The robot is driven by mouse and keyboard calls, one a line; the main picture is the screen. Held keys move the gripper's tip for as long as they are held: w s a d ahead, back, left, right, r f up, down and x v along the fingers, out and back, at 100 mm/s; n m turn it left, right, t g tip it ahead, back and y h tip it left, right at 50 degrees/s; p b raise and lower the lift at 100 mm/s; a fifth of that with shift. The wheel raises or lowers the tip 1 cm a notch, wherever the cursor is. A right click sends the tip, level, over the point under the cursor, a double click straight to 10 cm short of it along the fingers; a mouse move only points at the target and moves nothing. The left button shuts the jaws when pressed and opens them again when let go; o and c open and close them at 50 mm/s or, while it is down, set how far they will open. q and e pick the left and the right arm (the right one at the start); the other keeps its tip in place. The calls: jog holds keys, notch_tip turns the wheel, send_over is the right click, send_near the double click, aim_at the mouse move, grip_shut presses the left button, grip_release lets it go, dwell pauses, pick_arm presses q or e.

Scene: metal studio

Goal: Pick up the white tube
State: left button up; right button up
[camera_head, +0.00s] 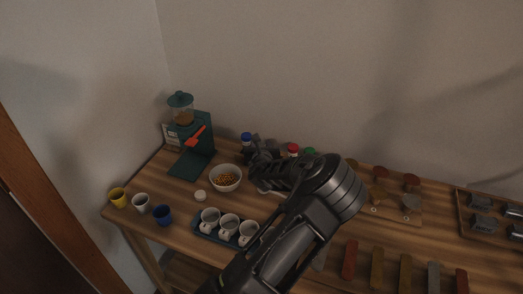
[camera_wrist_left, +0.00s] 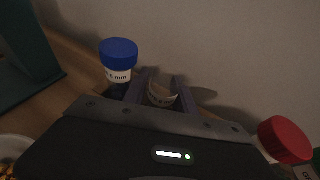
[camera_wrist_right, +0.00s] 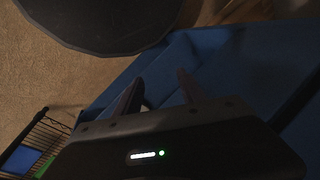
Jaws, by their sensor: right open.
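In the head view my left gripper (camera_head: 262,158) is over the back of the wooden table, among the capped bottles, and hides the tube. My right gripper (camera_wrist_right: 158,80) is open, away from the table, and shows only in its wrist view.
A blue-capped bottle (camera_wrist_left: 118,58) stands close left of the left fingers; a red-capped bottle (camera_wrist_left: 284,142) is at right. A bowl (camera_head: 226,184), green grinder (camera_head: 199,132) and tray of cups (camera_head: 203,233) are nearby. A blue surface (camera_wrist_right: 215,62) lies by my right gripper.

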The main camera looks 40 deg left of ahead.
dwell(0.5)
pick_arm(q)
grip_shut()
